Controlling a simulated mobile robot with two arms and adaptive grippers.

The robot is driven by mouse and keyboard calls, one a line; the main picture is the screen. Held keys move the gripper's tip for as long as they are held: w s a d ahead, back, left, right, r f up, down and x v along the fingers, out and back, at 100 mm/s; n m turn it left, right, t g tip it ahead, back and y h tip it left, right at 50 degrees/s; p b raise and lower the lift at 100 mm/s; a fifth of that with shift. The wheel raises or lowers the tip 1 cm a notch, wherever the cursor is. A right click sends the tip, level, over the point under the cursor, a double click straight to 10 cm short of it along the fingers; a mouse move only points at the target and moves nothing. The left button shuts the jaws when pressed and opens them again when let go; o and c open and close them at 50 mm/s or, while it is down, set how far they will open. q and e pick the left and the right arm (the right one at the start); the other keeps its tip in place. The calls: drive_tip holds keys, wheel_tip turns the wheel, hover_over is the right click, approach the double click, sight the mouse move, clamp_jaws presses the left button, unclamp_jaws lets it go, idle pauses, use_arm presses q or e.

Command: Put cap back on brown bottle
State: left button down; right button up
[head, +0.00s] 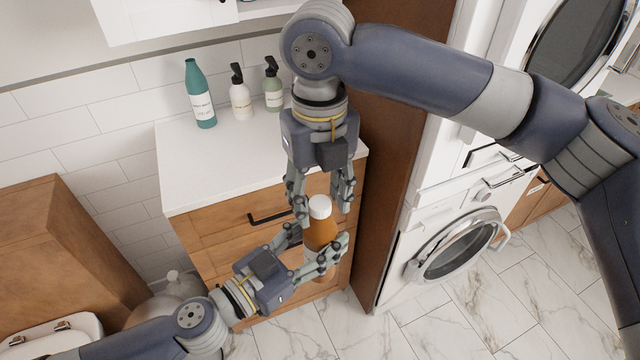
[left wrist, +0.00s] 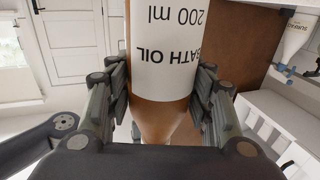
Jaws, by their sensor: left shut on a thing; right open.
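The brown bottle (head: 319,236) is held in front of the drawer cabinet by my left gripper (head: 320,247), whose fingers are shut on its sides. In the left wrist view the bottle (left wrist: 165,110) is between the fingers, its white "BATH OIL 200 ml" label upside down in the picture. The white cap (head: 320,206) is at the bottle's top; I cannot tell whether it is fully seated. My right gripper (head: 322,213) comes down from above, open, with its fingers on either side of the cap. I cannot tell whether they touch it. The cap is not visible in the left wrist view.
A teal bottle (head: 200,95), a white pump bottle (head: 241,98) and a green pump bottle (head: 272,88) stand at the back of the white countertop (head: 215,160). A washing machine (head: 455,245) is at the right, beyond a brown panel (head: 385,150). A toilet (head: 55,335) is at lower left.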

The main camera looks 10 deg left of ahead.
clamp_jaws()
